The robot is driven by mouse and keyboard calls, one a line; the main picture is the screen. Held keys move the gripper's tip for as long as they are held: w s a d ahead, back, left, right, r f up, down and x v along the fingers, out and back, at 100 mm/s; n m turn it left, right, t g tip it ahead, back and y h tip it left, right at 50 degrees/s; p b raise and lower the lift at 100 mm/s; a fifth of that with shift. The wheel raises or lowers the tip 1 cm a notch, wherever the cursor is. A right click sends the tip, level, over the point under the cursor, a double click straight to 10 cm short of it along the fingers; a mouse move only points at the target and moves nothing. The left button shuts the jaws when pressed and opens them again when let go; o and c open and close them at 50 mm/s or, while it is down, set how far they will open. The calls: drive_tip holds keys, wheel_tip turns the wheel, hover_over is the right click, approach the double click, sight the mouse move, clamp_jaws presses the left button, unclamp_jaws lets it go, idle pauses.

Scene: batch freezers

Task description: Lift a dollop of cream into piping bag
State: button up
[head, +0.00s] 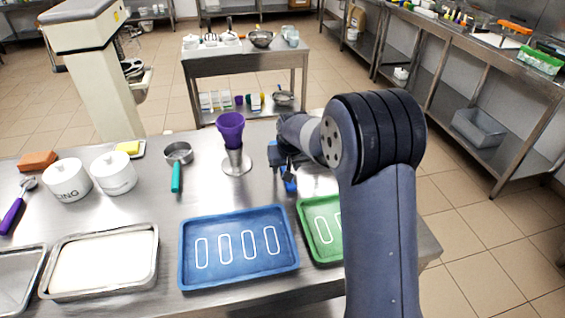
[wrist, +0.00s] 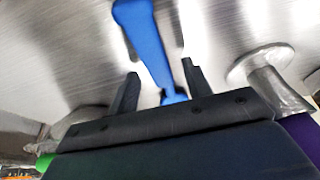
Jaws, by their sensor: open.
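The purple piping bag (head: 231,128) stands open end up in a metal holder (head: 236,160) at the back middle of the steel table. A shallow metal pan of white cream (head: 103,259) is at front left. A blue-handled tool (wrist: 147,35) lies on the table right of the holder; its blue also shows in the head view (head: 289,184). My gripper (wrist: 160,70) is open, with a finger on either side of the blue handle, which it does not grip. The tool's working end is hidden. In the head view, my gripper (head: 285,158) is partly hidden by my arm.
A blue tray (head: 239,282) with white outlines and a green tray (head: 308,228) lie in front. Bare steel surrounds the holder.

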drive_tip(key=shift+w+f, duration=0.15)
drive_tip(key=shift+f, duration=0.15)
drive_tip(key=shift+f, duration=0.2)
drive_tip(key=shift+r, duration=0.1)
clamp_jaws()
idle(0.4)
